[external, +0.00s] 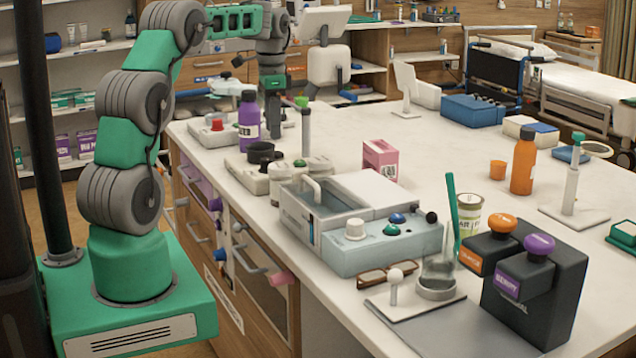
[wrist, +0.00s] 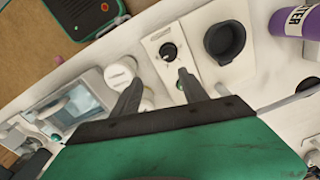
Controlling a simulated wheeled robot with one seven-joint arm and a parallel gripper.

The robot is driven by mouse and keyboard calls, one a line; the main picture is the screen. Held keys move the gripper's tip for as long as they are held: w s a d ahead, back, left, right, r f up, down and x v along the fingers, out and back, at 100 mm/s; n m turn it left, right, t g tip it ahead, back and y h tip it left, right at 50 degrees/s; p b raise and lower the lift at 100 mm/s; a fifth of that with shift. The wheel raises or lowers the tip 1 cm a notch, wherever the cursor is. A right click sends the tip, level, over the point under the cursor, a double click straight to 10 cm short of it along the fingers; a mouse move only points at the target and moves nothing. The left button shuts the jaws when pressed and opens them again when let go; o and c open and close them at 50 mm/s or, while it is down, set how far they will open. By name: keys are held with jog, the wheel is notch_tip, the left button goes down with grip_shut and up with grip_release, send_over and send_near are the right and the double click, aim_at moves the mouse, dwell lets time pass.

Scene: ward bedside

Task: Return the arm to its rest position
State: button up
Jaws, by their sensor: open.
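My arm shows in the external view, rising from its green base and reaching over the counter (external: 440,170) with its end pointing down. My gripper (external: 273,118) is above the counter's back left part, just right of a purple bottle (external: 249,115). In the wrist view my gripper (wrist: 158,90) has its two dark fingers apart, with nothing between them. Beyond the fingers is a white device with a black knob (wrist: 168,50) and a green button. Whether the fingertips touch anything beneath is hard to tell.
A black cup (wrist: 225,42) and white round lids (wrist: 120,74) lie close to the fingers. A slim post with a green top (external: 304,125) stands right of my gripper. A grey-blue machine (external: 375,240) and an orange bottle (external: 523,160) stand farther right. The counter's middle has clear room.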

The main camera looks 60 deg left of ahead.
jog(key=s+d+r+n+t, duration=0.1)
jog(key=d+r, duration=0.1)
jog(key=d, duration=0.8)
jog(key=s+d+r+t, duration=0.1)
jog(key=d+r, duration=0.1)
jog(key=d, duration=0.9)
jog(key=s+d+f+n+t, duration=0.1)
jog(key=s+d+f, duration=0.4)
jog(key=s+d, duration=0.7)
jog(key=shift+d+f+n, duration=0.2)
jog(key=shift+d+n, duration=0.3)
jog(key=shift+d, duration=0.75)
